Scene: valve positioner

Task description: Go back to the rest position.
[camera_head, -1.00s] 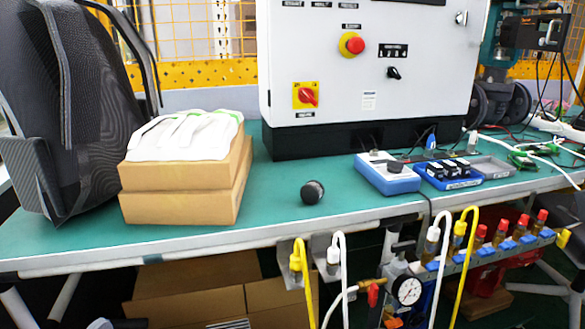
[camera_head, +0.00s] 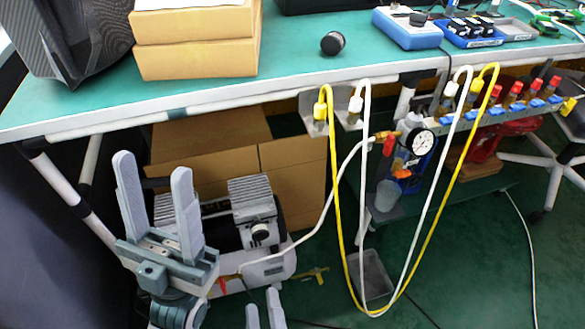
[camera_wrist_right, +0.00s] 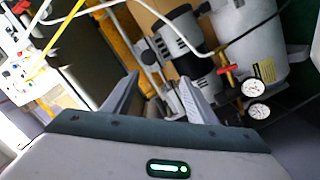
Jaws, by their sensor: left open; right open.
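My left gripper (camera_head: 155,205) is in the lower left of the head view, fingers pointing up and apart, with nothing between them. It is below the front edge of the green workbench (camera_head: 215,100). Only the two fingertips of my right gripper (camera_head: 264,312) show at the bottom edge of the head view. In the right wrist view my right gripper (camera_wrist_right: 160,95) has its fingers spread and empty. No held object shows in either gripper.
Yellow and white hoses (camera_head: 433,235) hang below the bench edge near a pressure gauge (camera_head: 419,142). A compressor (camera_head: 255,225) and cardboard boxes (camera_head: 293,175) stand under the bench. A black round knob (camera_head: 333,43) and a blue box (camera_head: 407,28) lie on top.

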